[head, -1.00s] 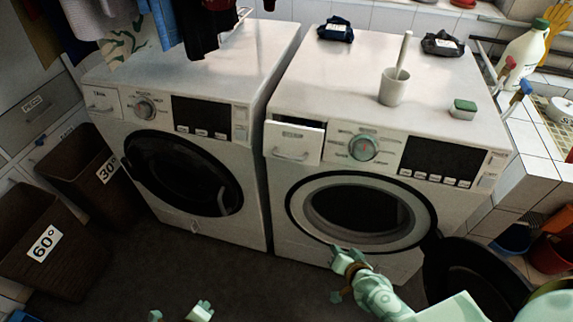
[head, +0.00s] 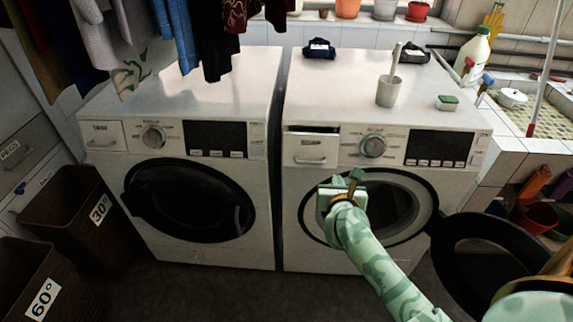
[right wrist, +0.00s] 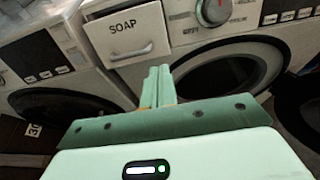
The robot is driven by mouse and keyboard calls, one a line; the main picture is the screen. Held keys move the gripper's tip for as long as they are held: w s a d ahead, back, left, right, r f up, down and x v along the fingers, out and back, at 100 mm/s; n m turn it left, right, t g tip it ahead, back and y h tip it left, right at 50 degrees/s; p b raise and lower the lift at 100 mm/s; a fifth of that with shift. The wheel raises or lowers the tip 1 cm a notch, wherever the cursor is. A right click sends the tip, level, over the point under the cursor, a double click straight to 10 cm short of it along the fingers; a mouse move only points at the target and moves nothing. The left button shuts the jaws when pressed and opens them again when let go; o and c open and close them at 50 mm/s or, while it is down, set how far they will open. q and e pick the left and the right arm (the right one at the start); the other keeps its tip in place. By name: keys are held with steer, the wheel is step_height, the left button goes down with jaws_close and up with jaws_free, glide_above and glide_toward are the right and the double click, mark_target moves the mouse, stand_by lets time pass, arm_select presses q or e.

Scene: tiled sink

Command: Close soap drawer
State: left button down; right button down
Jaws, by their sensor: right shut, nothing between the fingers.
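The white soap drawer (head: 310,150) is at the upper left of the right washing machine (head: 385,105). It sticks out from the front, with a dark gap along its top edge. In the right wrist view the drawer (right wrist: 127,33) shows its "SOAP" label and its handle. My right gripper (head: 342,180) is shut and empty, below and a little right of the drawer in the head view, in front of the round door opening. In the right wrist view its fingers (right wrist: 158,84) are together, below the drawer handle and apart from it. My left gripper is not in view.
The right machine's round door (head: 490,255) hangs open at the right. The left washing machine (head: 190,150) has a closed drawer and door. Brown laundry baskets (head: 70,210) stand at the left. A cup with a brush (head: 389,92) and a sponge (head: 447,103) sit on top.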

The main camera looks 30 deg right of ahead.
steer(key=b, duration=0.4)
glide_toward(331, 156)
steer(key=x, duration=0.7)
steer(key=shift+s+f, duration=0.1)
steer(key=shift+f, duration=0.1)
steer(key=shift+r, duration=0.15)
